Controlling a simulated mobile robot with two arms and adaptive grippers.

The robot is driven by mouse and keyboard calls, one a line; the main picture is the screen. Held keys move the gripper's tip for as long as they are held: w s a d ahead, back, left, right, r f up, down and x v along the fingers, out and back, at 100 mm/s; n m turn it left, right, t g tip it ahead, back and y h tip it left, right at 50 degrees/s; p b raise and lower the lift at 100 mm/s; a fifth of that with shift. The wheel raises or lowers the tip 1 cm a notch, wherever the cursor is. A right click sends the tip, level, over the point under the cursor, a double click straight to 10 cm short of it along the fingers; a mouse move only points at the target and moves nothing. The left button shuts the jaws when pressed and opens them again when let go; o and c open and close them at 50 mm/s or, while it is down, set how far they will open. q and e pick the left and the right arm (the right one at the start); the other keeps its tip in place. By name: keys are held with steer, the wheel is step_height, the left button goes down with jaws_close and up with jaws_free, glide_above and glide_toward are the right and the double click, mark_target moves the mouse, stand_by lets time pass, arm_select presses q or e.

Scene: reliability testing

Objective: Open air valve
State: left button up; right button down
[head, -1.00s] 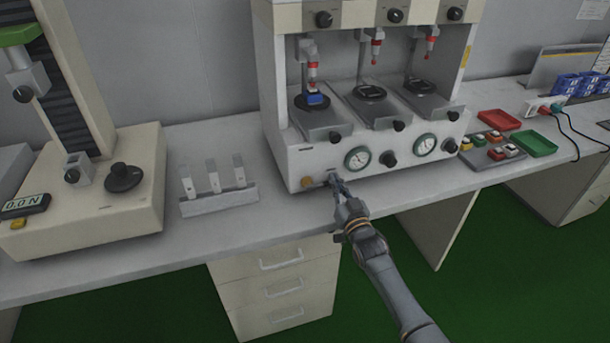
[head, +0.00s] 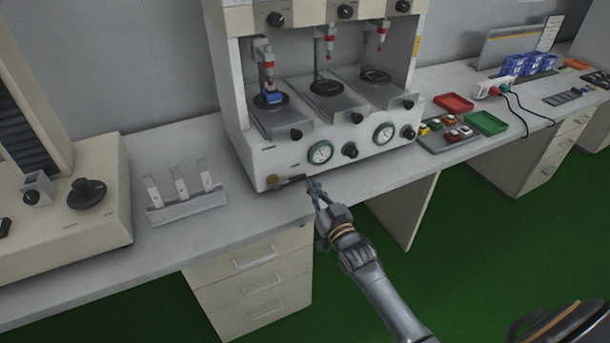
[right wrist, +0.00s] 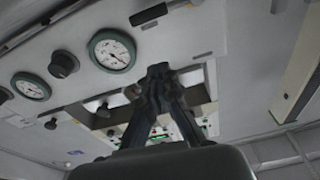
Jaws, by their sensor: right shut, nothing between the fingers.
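The cream test machine (head: 262,150) stands on the bench, with a brass fitting (head: 272,180) low at the left of its front. A dark, flat lever (head: 291,180), likely the air valve handle, lies roughly horizontal beside that fitting. The lever also shows at the top of the right wrist view (right wrist: 150,14). My right gripper (head: 312,184) is shut and empty, just right of the lever's end; whether they touch is unclear. In the right wrist view its closed fingertips (right wrist: 159,72) appear apart from the lever. My left gripper is out of view.
Pressure gauges (head: 320,152) and black knobs (head: 350,150) sit right of the lever on the machine front. A white rack (head: 188,208) stands left of the machine. Red (head: 454,103) and green (head: 487,123) trays lie to the right. The bench front strip is clear.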

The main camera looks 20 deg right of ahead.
steer(key=shift+s+f, duration=0.1)
steer(key=shift+s, duration=0.85)
steer(key=s+a+f+g, duration=0.1)
steer(key=s+f+g, duration=0.35)
steer(key=f, duration=0.75)
steer(key=s+a+f+n+g, duration=0.1)
steer(key=s+f+g, duration=0.1)
steer(key=s+f, duration=0.8)
steer(key=s+a+f+g, duration=0.1)
steer(key=s+f+g, duration=0.25)
steer(key=f, duration=0.95)
steer(key=s+f+g, duration=0.3)
steer(key=s+f, duration=0.2)
steer(key=s, duration=0.6)
steer(key=s+a+f+n+g, duration=0.1)
steer(key=s+f, duration=0.4)
steer(key=s, duration=0.6)
steer(key=s+f+g, duration=0.4)
steer(key=s+f, duration=0.2)
steer(key=s, duration=0.6)
steer(key=shift+a+n+g+h, duration=0.2)
steer(key=shift+n+g+h, duration=0.1)
